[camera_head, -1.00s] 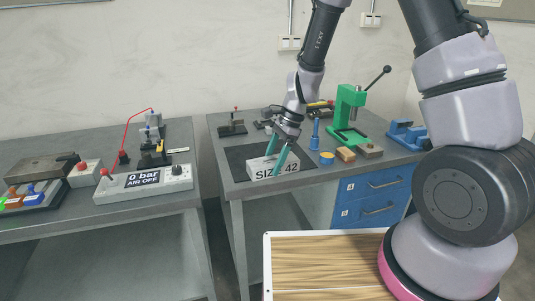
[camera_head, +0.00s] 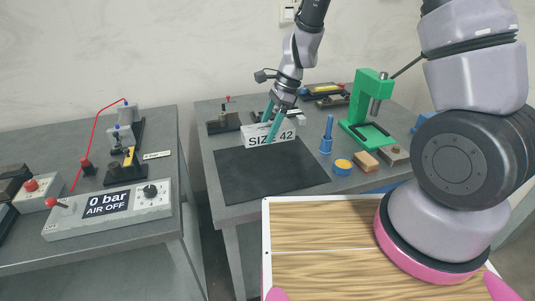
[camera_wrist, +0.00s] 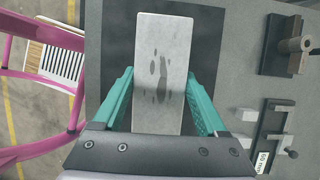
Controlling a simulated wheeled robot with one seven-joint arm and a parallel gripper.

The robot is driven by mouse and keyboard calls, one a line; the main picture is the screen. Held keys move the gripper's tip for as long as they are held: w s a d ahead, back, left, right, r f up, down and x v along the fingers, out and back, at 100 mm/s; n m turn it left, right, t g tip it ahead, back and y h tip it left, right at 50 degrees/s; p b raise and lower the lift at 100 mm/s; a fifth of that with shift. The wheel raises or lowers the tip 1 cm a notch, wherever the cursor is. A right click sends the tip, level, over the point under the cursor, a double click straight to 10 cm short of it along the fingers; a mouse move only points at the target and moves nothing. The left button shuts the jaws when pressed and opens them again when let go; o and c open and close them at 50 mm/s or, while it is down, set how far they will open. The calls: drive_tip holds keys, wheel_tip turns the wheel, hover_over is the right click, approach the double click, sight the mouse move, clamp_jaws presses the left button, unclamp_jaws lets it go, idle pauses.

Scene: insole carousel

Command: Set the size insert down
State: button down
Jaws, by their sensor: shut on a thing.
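The size insert (camera_head: 257,134) is a pale grey block with "SIZE 42" on its front face. My gripper (camera_head: 272,122) is shut on it, with one teal finger on each side. In the head view the insert appears at the back edge of a black mat (camera_head: 265,178). In the wrist view the insert (camera_wrist: 163,50) lies between the fingers and the dark mat (camera_wrist: 118,50) shows on both sides of it, so it seems held above the mat. Its underside and any gap below are hidden.
A blue post (camera_head: 327,136), yellow-topped round tin (camera_head: 343,166), wooden block (camera_head: 364,162) and green press (camera_head: 362,108) stand right of the mat. A dark fixture (camera_head: 223,122) stands behind left. A "0 bar AIR OFF" panel (camera_head: 108,205) is on the left bench.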

drive_tip(key=f, duration=0.5)
drive_tip(key=shift+w, duration=0.25)
drive_tip(key=shift+f, duration=2.4)
unclamp_jaws()
drive_tip(key=shift+f, duration=0.15)
